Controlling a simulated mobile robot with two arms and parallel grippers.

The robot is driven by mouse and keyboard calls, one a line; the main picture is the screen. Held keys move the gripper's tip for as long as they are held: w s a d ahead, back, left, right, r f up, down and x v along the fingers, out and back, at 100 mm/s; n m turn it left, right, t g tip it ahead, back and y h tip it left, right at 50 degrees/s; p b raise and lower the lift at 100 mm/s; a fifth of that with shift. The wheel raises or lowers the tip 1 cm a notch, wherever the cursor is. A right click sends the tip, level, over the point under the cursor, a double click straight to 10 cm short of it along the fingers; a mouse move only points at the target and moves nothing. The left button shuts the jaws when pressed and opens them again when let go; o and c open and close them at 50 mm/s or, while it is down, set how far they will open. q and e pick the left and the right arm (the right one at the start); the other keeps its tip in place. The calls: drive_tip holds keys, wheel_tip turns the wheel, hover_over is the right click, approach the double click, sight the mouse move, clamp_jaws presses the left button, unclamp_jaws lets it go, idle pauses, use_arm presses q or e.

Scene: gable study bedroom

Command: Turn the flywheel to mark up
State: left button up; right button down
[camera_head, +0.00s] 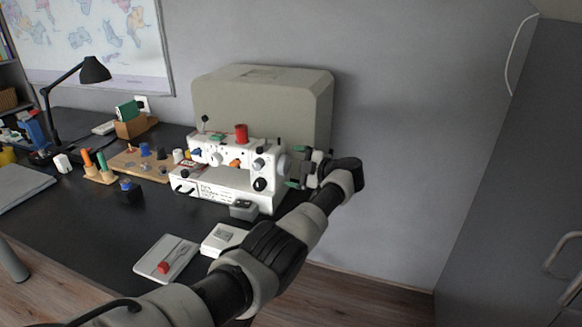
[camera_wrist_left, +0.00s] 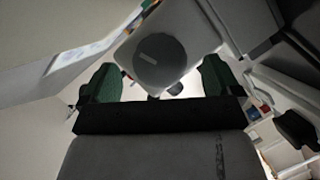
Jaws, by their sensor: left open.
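A white sewing machine (camera_head: 215,185) stands on the black desk. Its flywheel (camera_head: 282,163) is at the machine's right end, partly hidden by my left gripper in the head view. My left gripper (camera_head: 298,169) is open just to the right of that end, its green fingertips pointing at the machine. In the left wrist view, a dark round disc (camera_wrist_left: 160,62), seemingly the flywheel, shows between and beyond the two green fingers (camera_wrist_left: 160,80). A short pale mark on it lies slanted, nearer level than upright. I see no contact with the fingers. My right gripper is out of view.
A large beige cover (camera_head: 262,105) stands close behind the machine. A grey pedal-like box (camera_head: 243,209), a white box (camera_head: 222,240) and a pale tray with a red piece (camera_head: 166,259) lie in front. A wooden spool board (camera_head: 140,165) is left. Right of the machine is open to the wall.

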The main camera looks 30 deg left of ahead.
use_arm(q)
drive_tip(key=shift+x, duration=1.1)
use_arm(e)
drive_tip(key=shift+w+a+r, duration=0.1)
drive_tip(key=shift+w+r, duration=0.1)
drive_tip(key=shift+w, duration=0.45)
use_arm(q)
drive_tip(key=c, duration=0.9)
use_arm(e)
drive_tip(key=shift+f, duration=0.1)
